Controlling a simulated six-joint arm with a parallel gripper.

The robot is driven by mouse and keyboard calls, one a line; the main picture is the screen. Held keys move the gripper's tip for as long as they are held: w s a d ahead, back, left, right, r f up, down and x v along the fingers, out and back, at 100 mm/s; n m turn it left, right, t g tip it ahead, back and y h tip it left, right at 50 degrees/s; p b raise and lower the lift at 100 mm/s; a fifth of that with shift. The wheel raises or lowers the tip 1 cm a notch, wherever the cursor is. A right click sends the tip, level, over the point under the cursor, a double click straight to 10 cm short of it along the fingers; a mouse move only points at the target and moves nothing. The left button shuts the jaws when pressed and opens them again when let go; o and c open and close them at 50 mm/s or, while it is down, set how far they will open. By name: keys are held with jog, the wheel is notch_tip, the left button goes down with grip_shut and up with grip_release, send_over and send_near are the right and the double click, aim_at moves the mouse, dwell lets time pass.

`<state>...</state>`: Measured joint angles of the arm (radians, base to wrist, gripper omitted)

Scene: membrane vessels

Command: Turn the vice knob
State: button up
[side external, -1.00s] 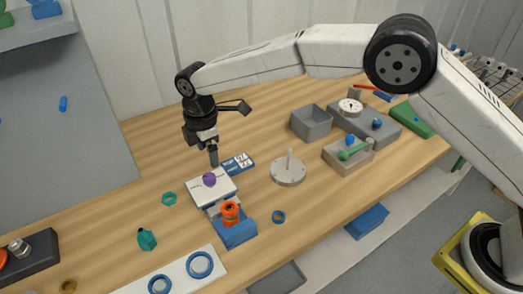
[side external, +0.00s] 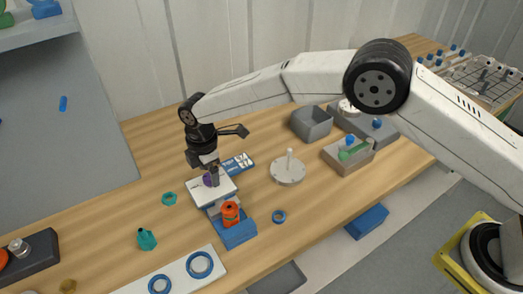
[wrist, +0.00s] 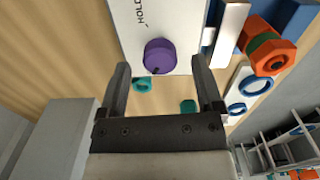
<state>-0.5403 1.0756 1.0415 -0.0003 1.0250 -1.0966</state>
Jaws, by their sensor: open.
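The purple knob (side external: 207,181) stands on top of a white block (side external: 222,187). In the wrist view the knob (wrist: 160,56) appears between my two fingertips, with room on both sides. Beside the white block is a blue vice (side external: 236,233) with an orange and green part (side external: 230,213) in it. My gripper (side external: 212,180) is open, pointing down at the knob, and a finger partly hides the knob in the side view. I cannot tell whether the fingers touch it. The orange part (wrist: 268,52) shows at the upper right of the wrist view.
A blue and white card (side external: 238,164) lies behind the block. A grey disc with an upright peg (side external: 288,170) stands to the right. A teal ring (side external: 169,198) and a teal bottle-like piece (side external: 146,239) lie to the left.

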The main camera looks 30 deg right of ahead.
jog(key=shift+f, duration=0.8)
grip_shut()
